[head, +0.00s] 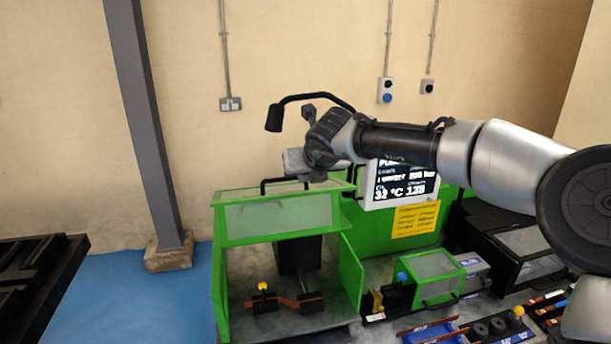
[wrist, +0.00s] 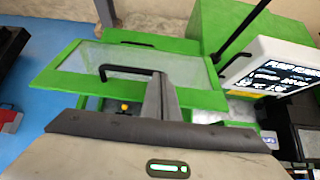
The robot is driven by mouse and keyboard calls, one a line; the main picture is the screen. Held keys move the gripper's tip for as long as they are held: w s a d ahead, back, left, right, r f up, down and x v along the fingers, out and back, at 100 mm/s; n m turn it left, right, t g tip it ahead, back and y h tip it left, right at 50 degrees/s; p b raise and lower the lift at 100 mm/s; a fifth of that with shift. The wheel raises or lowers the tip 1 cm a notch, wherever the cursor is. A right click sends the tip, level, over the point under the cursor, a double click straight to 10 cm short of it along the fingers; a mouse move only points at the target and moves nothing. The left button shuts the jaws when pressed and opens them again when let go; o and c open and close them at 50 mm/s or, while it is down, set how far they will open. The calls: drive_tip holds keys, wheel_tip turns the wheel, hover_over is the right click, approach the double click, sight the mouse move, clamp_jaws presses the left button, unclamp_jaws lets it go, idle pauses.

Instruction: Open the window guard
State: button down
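The window guard (head: 262,217) is a green-framed, clear panel on the front of the green machine, with a black bar handle (head: 284,181) near its top edge. The guard (wrist: 92,58) fills the middle of the wrist view, and its handle (wrist: 126,68) shows left of my fingers. My gripper (head: 319,177) is at the right end of the handle. In the wrist view my gripper (wrist: 159,75) shows its fingers close together, without a visible gap. They hide the handle's right end, so I cannot tell whether they touch it.
A grey display (head: 400,187) stands right of the guard. A black lamp arm (head: 315,97) reaches above it. A smaller green guarded box (head: 437,275) and loose tools are at the lower right. A grey post (head: 147,125) rises at the left, with clear blue floor (head: 130,295) below it.

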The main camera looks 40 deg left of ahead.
drive_tip(key=shift+d+f, duration=0.1)
drive_tip(key=v, duration=1.7)
drive_tip(key=shift+s+r, duration=0.2)
drive_tip(key=shift+r, duration=0.05)
